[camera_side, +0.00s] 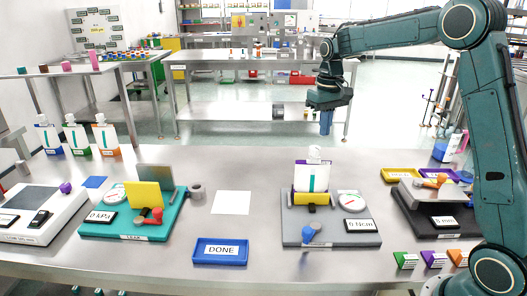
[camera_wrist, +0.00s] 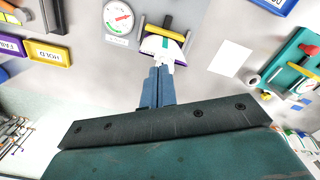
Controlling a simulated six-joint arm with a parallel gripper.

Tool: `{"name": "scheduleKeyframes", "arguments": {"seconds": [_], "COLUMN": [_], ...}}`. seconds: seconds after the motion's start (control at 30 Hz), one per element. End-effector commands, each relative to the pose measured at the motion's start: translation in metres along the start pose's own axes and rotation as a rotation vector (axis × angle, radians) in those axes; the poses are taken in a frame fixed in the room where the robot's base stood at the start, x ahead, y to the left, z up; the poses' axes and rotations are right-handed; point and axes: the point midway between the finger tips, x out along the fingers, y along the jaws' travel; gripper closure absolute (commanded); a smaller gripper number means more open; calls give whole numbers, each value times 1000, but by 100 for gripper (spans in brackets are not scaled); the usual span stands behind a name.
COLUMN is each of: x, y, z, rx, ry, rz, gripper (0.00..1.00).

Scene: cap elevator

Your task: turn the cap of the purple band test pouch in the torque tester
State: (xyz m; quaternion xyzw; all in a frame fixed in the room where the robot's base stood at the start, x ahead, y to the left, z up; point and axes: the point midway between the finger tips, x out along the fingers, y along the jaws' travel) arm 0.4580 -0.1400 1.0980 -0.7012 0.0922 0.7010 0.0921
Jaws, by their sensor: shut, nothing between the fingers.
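The purple band test pouch (camera_side: 314,178) stands upright in the yellow clamp (camera_side: 313,198) of the grey torque tester (camera_side: 330,236). Its white cap (camera_side: 314,153) is on top. In the wrist view the pouch (camera_wrist: 158,46) and the yellow clamp (camera_wrist: 164,31) lie just beyond my fingertips. The tester's round dial (camera_side: 348,201) and its display (camera_side: 361,226) are on its right side. My gripper (camera_side: 326,130) is shut and empty, pointing down. In the side view it appears above the cap and slightly right, apart from it.
A teal leak tester (camera_side: 130,228) stands left, with a grey roll (camera_side: 197,192) beside it. A white sheet (camera_side: 231,203) and the blue DONE tray (camera_side: 220,251) lie between the testers. Several pouches (camera_side: 105,137) stand at the back left.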

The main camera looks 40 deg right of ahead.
Motion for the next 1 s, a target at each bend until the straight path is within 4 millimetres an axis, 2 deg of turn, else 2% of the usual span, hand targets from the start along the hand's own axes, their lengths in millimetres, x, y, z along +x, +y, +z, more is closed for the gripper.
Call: {"name": "scheduleKeyframes", "arguments": {"seconds": [0.6,1.0], "x": [54,64], "y": [0,0], "z": [0,0], "rx": [0,0], "ry": [-2,0], "rz": [0,0], "gripper": [100,100]}}
